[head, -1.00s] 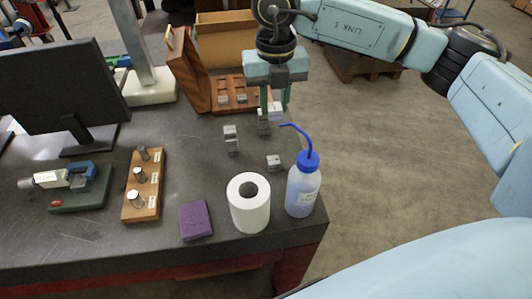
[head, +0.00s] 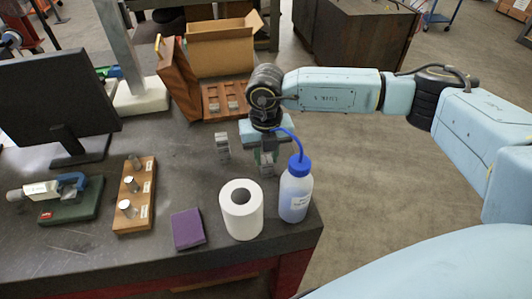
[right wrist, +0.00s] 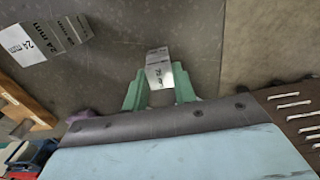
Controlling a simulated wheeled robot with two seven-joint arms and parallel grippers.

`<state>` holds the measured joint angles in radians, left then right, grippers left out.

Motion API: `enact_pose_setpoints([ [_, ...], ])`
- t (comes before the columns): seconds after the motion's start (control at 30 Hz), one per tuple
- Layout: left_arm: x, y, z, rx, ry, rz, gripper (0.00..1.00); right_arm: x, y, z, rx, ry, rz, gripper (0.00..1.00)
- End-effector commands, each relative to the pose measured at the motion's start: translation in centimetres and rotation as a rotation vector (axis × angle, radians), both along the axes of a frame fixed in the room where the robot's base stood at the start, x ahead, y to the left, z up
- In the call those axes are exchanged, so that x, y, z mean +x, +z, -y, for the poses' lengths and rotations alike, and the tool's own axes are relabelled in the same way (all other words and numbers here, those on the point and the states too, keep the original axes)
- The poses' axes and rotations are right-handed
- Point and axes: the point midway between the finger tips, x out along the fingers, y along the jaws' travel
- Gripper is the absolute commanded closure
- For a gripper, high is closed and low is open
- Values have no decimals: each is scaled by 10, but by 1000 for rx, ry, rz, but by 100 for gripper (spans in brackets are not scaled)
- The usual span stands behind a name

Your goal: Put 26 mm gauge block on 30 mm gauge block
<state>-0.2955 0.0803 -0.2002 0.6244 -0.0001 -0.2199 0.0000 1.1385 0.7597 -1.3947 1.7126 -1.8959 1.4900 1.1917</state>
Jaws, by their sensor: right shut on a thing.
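My right gripper (head: 266,157) is shut on a small silver gauge block, the 26 mm one by the task. In the right wrist view this block (right wrist: 159,74) sits between the green fingertips (right wrist: 160,88); its label is too small to read surely. In the head view another silver block (head: 267,172), apparently the 30 mm one, shows directly below the fingers. I cannot tell whether the two blocks touch. My left gripper is not in view.
Other gauge blocks (head: 222,146) stand just left; a 24 mm label (right wrist: 28,42) shows in the wrist view. A blue-capped wash bottle (head: 296,192) and a paper roll (head: 241,210) stand close in front. A wooden block holder (head: 226,102) lies behind.

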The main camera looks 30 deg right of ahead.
Motion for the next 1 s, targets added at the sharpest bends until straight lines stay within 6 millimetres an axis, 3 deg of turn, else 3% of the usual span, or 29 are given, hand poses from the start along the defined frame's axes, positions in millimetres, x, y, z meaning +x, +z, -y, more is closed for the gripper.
enact_pose_setpoints([
  [0.3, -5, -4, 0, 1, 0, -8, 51, 0, -4, 0, 1, 0, 1, 100],
  [0.33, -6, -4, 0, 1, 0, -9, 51, 0, -4, 0, 0, 0, 0, 72],
  [0.5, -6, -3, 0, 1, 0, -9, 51, 0, -3, 0, 0, 0, 0, 51],
  [0.83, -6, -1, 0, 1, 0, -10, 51, 0, 0, 0, 0, 0, 1, 51],
  [1.0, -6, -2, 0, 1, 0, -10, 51, 1, 22, 0, 2, 0, 5, 51],
])
